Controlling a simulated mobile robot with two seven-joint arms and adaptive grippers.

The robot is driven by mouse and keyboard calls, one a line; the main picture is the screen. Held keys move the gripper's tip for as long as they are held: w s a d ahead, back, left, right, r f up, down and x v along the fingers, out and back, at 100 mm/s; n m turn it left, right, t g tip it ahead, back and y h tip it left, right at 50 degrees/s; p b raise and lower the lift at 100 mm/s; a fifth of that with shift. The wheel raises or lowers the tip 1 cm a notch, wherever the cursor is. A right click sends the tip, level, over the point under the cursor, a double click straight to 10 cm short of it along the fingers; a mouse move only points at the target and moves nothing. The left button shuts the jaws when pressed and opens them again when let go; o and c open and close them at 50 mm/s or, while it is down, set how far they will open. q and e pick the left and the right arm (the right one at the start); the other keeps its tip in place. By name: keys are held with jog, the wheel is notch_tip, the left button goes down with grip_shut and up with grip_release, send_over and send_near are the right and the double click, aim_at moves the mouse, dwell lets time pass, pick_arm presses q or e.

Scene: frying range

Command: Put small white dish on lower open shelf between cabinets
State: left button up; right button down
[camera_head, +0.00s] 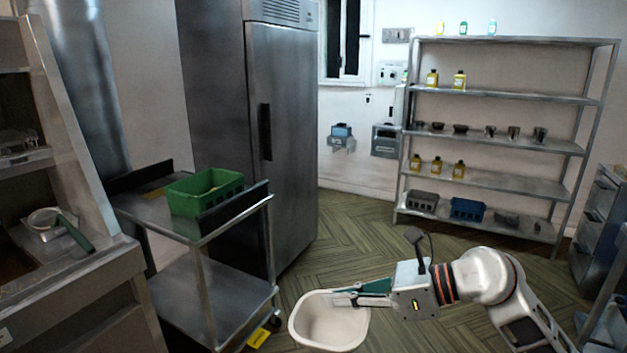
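The small white dish (318,330) is a rounded, deep, empty dish at the bottom middle of the head view, above the floor. My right gripper (350,296) reaches in from the right. Its fingers are closed on the dish's far right rim, and the dish hangs from them, roughly level. The finger that is inside the dish shows against its wall. My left gripper is out of view. I cannot make out a lower open shelf between cabinets for certain.
A steel cart (213,283) with a green crate (205,191) stands left of the dish, before a tall fridge (284,130). A stocked shelf rack (500,93) stands at the back right. A drawer cabinet (595,217) is at the right edge. Wooden floor (350,235) between is clear.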

jog(key=s+d+f+m+t+h, duration=0.1)
jog(key=s+d+f+m+t, duration=0.1)
jog(key=d, duration=0.8)
jog(key=s+d+f+m+t+h, duration=0.1)
jog(key=s+d+f, duration=0.3)
jog(key=d, duration=0.6)
jog(key=shift+s+d+m+t, duration=0.25)
jog(key=shift+s+m+t, duration=0.25)
jog(key=shift+s+t, duration=0.15)
jog(key=shift+w+a+r, duration=0.1)
jog(key=shift+r, duration=0.1)
dwell(1.1)
jog(key=shift+f, duration=0.1)
